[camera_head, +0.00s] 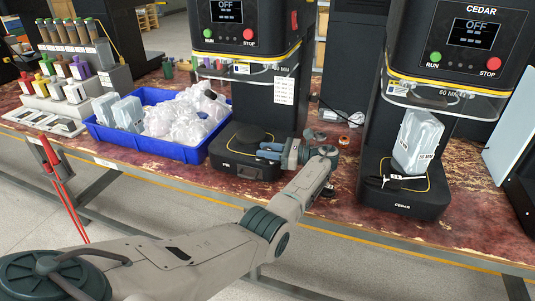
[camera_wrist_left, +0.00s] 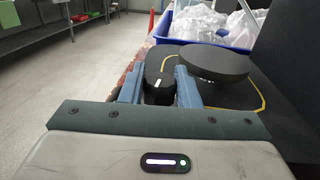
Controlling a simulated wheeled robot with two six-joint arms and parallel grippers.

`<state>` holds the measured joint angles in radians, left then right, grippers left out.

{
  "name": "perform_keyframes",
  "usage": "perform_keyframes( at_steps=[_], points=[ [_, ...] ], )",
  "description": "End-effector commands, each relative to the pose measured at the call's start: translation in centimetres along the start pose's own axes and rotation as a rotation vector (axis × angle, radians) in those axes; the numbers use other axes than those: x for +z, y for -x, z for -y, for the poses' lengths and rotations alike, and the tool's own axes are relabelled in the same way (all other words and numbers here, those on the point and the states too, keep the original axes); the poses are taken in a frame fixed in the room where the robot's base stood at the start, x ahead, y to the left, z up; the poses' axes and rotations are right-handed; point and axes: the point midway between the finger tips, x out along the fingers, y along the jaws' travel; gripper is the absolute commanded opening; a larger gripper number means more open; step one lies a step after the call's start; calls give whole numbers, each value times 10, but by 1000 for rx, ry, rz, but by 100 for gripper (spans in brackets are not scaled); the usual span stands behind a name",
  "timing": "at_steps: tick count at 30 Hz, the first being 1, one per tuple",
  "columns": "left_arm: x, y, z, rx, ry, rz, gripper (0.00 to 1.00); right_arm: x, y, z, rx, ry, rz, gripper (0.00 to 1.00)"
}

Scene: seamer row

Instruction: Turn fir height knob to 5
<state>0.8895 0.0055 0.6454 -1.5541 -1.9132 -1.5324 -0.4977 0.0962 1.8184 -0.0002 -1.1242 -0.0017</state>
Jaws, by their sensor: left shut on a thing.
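The fir machine (camera_head: 250,70) stands at the centre of the bench, with its screen reading OFF and a FIR label on its base. Its black height knob (camera_wrist_left: 159,92) shows in the left wrist view, with a white pointer mark on top; no scale number is readable. My left gripper (camera_head: 270,152) is at the right side of the machine's base. Its two blue fingers stand on either side of the knob and are closed on it. In the head view the gripper hides the knob. A round black plate (camera_wrist_left: 214,63) sits just beside the right finger. My right gripper is out of view.
The cedar machine (camera_head: 455,50), also OFF, stands to the right with a clear container (camera_head: 418,142) on its base. A blue bin (camera_head: 190,153) of clear plastic items is left of the fir machine. Bottles and a rack stand farther left.

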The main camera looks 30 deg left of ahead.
Motion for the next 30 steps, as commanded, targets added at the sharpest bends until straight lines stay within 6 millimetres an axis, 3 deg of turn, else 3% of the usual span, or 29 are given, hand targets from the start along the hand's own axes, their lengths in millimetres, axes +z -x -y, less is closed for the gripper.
perform_keyframes(
  at_steps=[16,17,19,30],
  points=[
    [2,-1,0,12,2,1,6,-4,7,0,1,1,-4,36],
    [2,-1,0,12,2,2,35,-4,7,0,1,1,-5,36],
    [1,-1,0,12,2,1,49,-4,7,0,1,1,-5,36],
    [0,4,0,11,0,0,50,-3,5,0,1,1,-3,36]
  ],
)
